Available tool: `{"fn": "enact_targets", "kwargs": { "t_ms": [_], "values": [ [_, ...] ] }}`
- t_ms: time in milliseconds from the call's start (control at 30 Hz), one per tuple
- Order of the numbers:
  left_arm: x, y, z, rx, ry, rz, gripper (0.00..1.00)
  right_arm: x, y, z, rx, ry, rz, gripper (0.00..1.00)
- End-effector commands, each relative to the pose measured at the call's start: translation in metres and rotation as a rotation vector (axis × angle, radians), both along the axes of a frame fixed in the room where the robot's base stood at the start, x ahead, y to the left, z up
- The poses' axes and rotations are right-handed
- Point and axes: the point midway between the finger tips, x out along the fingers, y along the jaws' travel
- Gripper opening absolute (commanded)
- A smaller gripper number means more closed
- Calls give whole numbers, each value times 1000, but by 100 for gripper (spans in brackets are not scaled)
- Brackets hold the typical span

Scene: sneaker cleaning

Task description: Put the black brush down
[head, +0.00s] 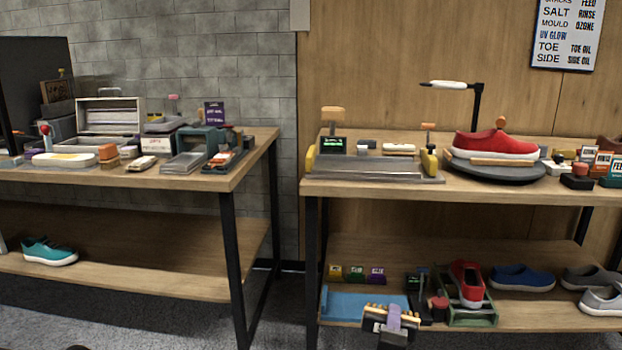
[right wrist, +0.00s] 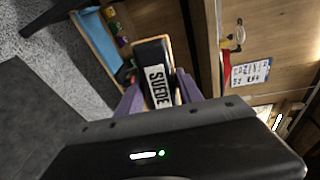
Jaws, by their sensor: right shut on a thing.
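My right gripper (head: 392,318) is at the bottom of the head view, in front of the right table's lower shelf. In the right wrist view its purple fingers are shut on the black brush (right wrist: 155,55), which has a wooden edge and a white SUEDE label. The brush also shows in the head view (head: 374,308), just in front of a blue tray (head: 345,302) on the lower shelf. The tray also shows in the right wrist view (right wrist: 97,40). I cannot tell whether brush and tray touch. My left gripper is out of view.
Right of the brush, the lower shelf holds a red shoe (head: 467,283) on a green stand, a blue shoe (head: 522,277) and grey shoes. Small labelled boxes (head: 355,273) stand behind the tray. Above is the tabletop (head: 330,190) with a red sneaker (head: 495,145).

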Motion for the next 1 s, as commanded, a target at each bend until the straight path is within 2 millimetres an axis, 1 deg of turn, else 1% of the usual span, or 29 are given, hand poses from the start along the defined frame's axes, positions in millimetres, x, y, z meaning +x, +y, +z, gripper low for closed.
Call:
{"fn": "enact_targets", "kwargs": {
  "t_ms": [100,200,267,367,433,567,667,767,833,1000],
  "values": [
    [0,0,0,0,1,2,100,0,0,0,0,-1,0,11],
    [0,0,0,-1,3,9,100,2,6,3,0,-3,21,11],
    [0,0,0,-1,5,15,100,4,13,7,0,-3,51,11],
    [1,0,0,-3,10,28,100,10,32,14,0,-5,139,11],
    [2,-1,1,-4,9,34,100,16,38,10,-1,1,197,11],
    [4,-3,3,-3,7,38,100,23,39,-6,0,5,283,11],
    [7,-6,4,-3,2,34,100,26,30,-24,0,7,325,11],
    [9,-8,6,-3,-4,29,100,28,15,-45,3,7,346,11],
    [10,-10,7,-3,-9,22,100,28,2,-58,2,8,343,11],
    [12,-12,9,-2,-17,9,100,26,-28,-80,2,3,293,11]
  ]
}}
